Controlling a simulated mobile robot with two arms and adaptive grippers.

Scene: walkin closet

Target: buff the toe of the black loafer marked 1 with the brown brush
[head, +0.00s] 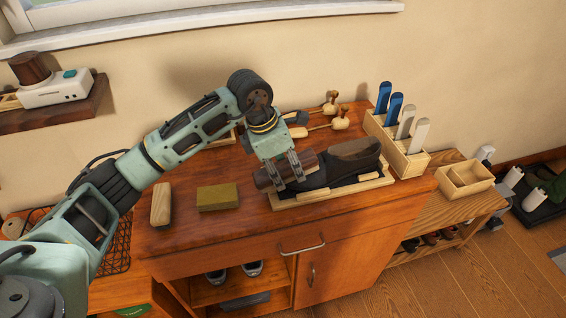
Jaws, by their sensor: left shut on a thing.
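The black loafer (343,170) lies on a light wooden stand (375,184) on the cabinet top, its toe end toward the left. I can make out no number on it. My left gripper (284,172) points down over the toe end and is shut on the brown brush (266,179). The brush lies across the toe end and hides part of it; whether it touches the leather I cannot tell. My right gripper is out of view.
A yellowish block (218,196) and a light wooden brush (161,204) lie left on the cabinet top (200,240). A wooden holder (408,161) with blue and pale upright pieces stands right of the loafer. Wooden shoe trees (325,120) lie behind. The front-left top is clear.

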